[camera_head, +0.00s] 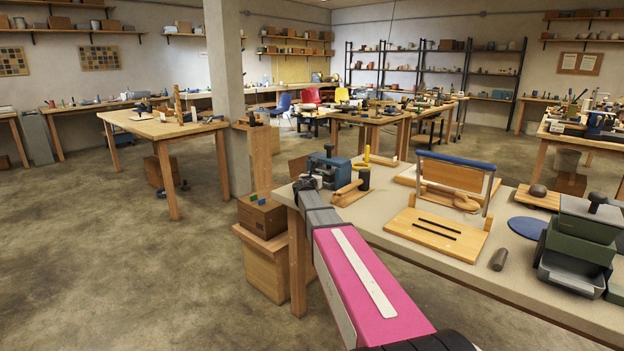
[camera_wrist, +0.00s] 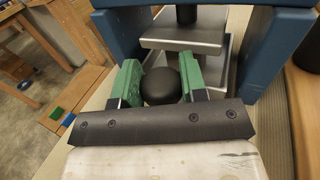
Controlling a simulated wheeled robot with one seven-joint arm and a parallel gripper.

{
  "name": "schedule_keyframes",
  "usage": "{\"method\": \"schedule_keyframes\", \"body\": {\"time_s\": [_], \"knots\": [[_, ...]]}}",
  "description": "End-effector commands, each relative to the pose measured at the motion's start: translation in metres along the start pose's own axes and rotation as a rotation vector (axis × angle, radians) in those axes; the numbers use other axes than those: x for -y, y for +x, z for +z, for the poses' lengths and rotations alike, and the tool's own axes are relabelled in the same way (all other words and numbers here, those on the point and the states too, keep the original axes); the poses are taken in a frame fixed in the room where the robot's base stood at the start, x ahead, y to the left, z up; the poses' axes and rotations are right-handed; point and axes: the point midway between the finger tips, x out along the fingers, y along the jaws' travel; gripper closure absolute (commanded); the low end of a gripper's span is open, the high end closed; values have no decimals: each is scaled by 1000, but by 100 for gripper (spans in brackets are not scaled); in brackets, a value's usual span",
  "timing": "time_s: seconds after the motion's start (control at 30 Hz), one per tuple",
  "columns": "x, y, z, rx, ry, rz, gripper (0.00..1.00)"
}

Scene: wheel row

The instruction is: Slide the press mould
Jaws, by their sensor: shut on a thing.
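The blue press (camera_head: 328,165) stands at the near left corner of the workbench. In the wrist view its blue frame (camera_wrist: 285,50) rises on both sides of a flat metal platen (camera_wrist: 185,36). Below the platen lies a grey metal piece (camera_wrist: 217,72), seemingly the mould, partly hidden. My gripper (camera_wrist: 160,76) has its green fingers shut on a round black knob (camera_wrist: 160,88) in front of the press. The knob's joint to the mould is hidden. In the head view my gripper (camera_head: 305,184) is small and dark at the press front.
A wooden crate (camera_head: 262,214) stands left of the bench. Floor at left is open.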

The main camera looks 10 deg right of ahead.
Motion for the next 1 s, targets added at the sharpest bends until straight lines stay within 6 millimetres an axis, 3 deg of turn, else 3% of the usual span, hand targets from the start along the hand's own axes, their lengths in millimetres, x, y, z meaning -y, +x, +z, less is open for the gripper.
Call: {"method": "schedule_keyframes", "body": {"time_s": [0.17,0.2,0.27,0.67,0.87,1.0], "knots": [[1,4,0,1,0,-5,100],[1,4,0,1,0,-5,54],[1,4,0,1,0,-5,35],[1,-2,0,1,0,-3,35],[2,-23,0,0,0,-2,35],[2,-48,1,0,0,-3,35]]}}
